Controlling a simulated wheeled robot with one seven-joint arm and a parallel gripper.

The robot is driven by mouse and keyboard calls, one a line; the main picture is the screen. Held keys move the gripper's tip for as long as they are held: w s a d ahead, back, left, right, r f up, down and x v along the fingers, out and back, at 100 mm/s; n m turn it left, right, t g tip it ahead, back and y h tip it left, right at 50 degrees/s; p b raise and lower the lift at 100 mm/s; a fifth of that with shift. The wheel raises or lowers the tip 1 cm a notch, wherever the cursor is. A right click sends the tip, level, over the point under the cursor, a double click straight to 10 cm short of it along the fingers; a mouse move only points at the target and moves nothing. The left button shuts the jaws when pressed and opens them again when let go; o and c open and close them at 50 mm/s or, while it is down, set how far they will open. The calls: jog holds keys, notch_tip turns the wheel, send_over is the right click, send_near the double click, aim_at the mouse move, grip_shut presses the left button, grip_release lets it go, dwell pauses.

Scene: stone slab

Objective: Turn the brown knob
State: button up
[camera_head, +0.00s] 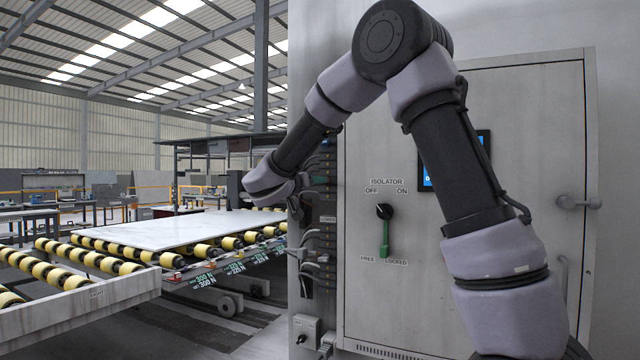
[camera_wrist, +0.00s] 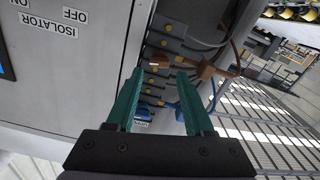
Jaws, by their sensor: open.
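In the wrist view a small brown knob-like piece (camera_wrist: 160,60) sits on the grey side panel, just beyond the fingertips. A second brown piece (camera_wrist: 206,70), with a brown cable, is to its right; I cannot tell for sure which is the knob. My gripper (camera_wrist: 158,73) has two green fingers, spread apart with nothing held between them. The brown piece lies roughly in line with the gap, apart from the fingers. In the head view my wrist is at the cabinet's left side, and the brown knob cannot be made out there.
The grey cabinet (camera_head: 470,290) carries an isolator switch with a green handle (camera_head: 385,236) on its front. Blue connectors (camera_wrist: 194,108) and cables crowd the side panel close to the fingers. A roller conveyor with a pale stone slab (camera_head: 180,230) stands left.

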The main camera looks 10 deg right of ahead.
jog(key=v, duration=0.4)
dwell(0.3)
jog(key=s+d+f+g+y, duration=0.1)
jog(key=s+d+f+g, duration=0.25)
jog(key=s+d, duration=0.5)
jog(key=s+d+f+g+y, duration=0.1)
jog(key=s+d+f+g, duration=0.1)
jog(key=s+d+g, duration=0.45)
jog(key=s+a+f+t+y, duration=0.2)
jog(key=s+y, duration=0.8)
jog(key=s, duration=0.7)
jog(key=shift+a+t+y, duration=0.3)
jog(key=shift+a, duration=0.25)
